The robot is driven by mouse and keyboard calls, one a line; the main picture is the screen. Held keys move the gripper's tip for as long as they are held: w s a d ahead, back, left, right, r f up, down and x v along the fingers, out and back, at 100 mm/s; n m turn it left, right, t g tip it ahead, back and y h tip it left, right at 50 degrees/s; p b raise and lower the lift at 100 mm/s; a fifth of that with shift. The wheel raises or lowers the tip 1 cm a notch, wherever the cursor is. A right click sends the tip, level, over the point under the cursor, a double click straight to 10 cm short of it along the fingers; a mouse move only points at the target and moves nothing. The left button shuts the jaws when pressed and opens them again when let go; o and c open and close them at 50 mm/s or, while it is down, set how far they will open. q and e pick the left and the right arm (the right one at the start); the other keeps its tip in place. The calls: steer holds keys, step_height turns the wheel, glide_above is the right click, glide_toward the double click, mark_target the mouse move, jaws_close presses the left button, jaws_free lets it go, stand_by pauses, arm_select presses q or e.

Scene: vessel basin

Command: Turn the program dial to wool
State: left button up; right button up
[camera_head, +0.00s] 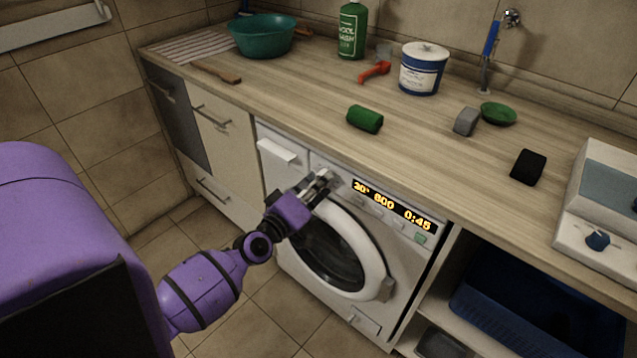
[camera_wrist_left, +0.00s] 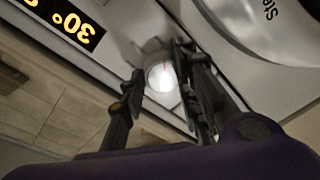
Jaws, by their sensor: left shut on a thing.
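The white washing machine (camera_head: 403,268) stands under the counter. A lit display (camera_head: 392,204) on its panel shows amber characters, including 800 and 0:45; the wrist view reads 30° upside down (camera_wrist_left: 72,25). My left gripper (camera_head: 324,183) reaches the panel just left of the display. In the left wrist view the pale round program dial (camera_wrist_left: 161,77), with a thin red mark, sits between the two dark fingers of my left gripper (camera_wrist_left: 158,82), which is shut on it. The fingers mostly cover the dial in the head view. The program labels around it cannot be read. My right gripper is not in view.
The round door (camera_head: 372,240) of the machine is closed below my left gripper. A blue bin (camera_head: 500,318) sits under the counter at right.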

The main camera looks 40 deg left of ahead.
arm_select(q)
steer(key=shift+w+d+r, duration=0.1)
steer(key=shift+d+r, duration=0.05)
steer(key=shift+r, duration=0.1)
steer(key=o, duration=1)
steer(key=shift+o, duration=0.2)
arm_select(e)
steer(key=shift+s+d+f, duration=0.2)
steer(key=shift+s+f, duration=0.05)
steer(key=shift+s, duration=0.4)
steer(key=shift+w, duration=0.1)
arm_select(q)
steer(key=s, duration=1.2)
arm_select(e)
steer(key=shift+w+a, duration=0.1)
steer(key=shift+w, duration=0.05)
arm_select(q)
steer(key=shift+d, duration=0.15)
